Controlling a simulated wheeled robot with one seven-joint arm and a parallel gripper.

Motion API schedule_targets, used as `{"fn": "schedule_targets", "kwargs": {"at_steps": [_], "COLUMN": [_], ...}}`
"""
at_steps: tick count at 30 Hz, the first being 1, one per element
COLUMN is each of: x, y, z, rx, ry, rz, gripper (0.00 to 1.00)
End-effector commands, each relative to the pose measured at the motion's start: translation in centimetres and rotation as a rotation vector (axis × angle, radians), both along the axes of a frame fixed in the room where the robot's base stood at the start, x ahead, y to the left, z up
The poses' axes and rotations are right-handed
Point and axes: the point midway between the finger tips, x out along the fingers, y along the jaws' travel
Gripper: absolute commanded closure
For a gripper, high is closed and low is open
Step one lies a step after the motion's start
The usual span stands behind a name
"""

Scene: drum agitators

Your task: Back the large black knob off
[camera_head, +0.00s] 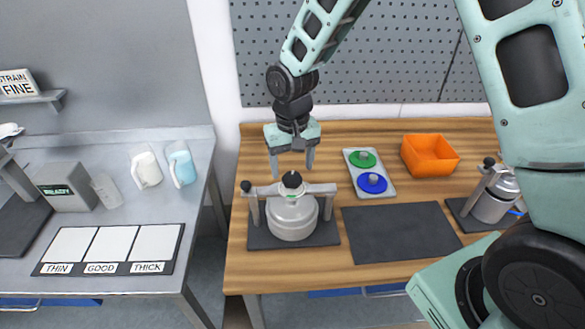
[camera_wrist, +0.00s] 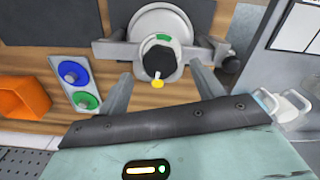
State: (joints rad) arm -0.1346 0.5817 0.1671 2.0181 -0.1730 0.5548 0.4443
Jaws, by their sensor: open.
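The large black knob (camera_head: 291,180) sits on top of the crossbar (camera_head: 322,188) over a grey metal drum (camera_head: 293,220). In the wrist view the knob (camera_wrist: 160,58) shows a white line and a yellow tab on its near side. A smaller black knob (camera_head: 245,186) stands at the left end of the bar; it also shows in the wrist view (camera_wrist: 231,65). My gripper (camera_head: 292,171) is open and points down just behind and above the large knob. In the wrist view its fingers (camera_wrist: 158,75) stand on either side of the knob, apart from it.
A plate with green and blue buttons (camera_head: 370,172) and an orange bin (camera_head: 430,155) lie to the right. A dark mat (camera_head: 400,232) is bare. A second drum unit (camera_head: 492,200) stands far right. A grey bench (camera_head: 110,215) with jugs is at left.

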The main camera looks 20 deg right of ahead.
Motion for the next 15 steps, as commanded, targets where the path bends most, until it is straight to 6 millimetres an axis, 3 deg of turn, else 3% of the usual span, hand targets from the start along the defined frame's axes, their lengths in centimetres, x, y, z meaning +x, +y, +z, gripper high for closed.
{"fn": "schedule_targets", "kwargs": {"at_steps": [7,15], "x": [-0.1,0.0], "y": [0.0,0.0], "z": [-2.8,-3.4], "rx": [-0.001,0.0], "ry": [0.003,0.0], "rz": [0.001,0.0], "gripper": [0.33,0.33]}}
